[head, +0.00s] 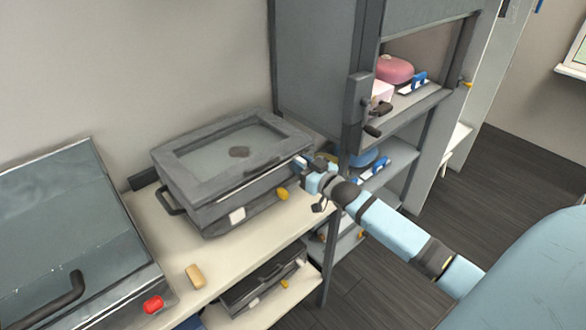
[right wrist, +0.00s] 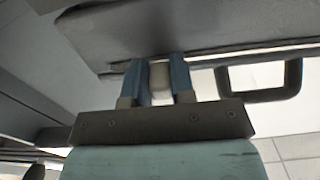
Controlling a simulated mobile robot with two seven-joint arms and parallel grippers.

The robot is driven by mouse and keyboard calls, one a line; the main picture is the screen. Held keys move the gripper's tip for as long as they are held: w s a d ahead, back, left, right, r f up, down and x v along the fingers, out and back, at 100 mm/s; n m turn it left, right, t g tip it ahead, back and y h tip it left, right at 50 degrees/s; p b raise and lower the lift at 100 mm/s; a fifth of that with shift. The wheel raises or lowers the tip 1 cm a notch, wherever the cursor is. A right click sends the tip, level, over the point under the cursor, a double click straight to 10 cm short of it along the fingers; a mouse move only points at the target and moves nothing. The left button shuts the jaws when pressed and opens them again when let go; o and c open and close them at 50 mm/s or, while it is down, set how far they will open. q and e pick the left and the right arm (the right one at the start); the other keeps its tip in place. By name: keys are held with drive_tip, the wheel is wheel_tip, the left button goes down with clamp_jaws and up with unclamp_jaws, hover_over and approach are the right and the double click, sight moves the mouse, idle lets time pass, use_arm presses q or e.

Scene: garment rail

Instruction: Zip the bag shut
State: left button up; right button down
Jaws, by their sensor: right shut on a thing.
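The bag (head: 184,165) is a dark grey, boxy case with a see-through panel in its lid, lying flat on the pale bench. A seam with a pale line runs along its front side, below the lid. My right gripper (head: 303,163) is at the right front corner of the bag, at the seam. In the right wrist view its two blue fingers (right wrist: 157,80) are shut on a small pale grey piece (right wrist: 160,82), which looks like the zip pull, right beside the bag's edge (right wrist: 150,30). How far the zip is closed is too small to tell. My left gripper is out of view.
A large lidded box (head: 70,220) with a black handle stands at the left. A tan block (head: 195,275) and a red piece (head: 153,304) are near the bench's front. A grey cabinet (head: 310,70) with shelves stands close on the right. Another dark case (head: 262,285) is below.

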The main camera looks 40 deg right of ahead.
drive_tip(key=shift+w+d, duration=0.1)
drive_tip(key=shift+d, duration=0.95)
drive_tip(key=c, duration=1)
unclamp_jaws()
drive_tip(key=shift+d, duration=0.1)
drive_tip(key=s+d+b, duration=0.1)
drive_tip(key=s, duration=1.3)
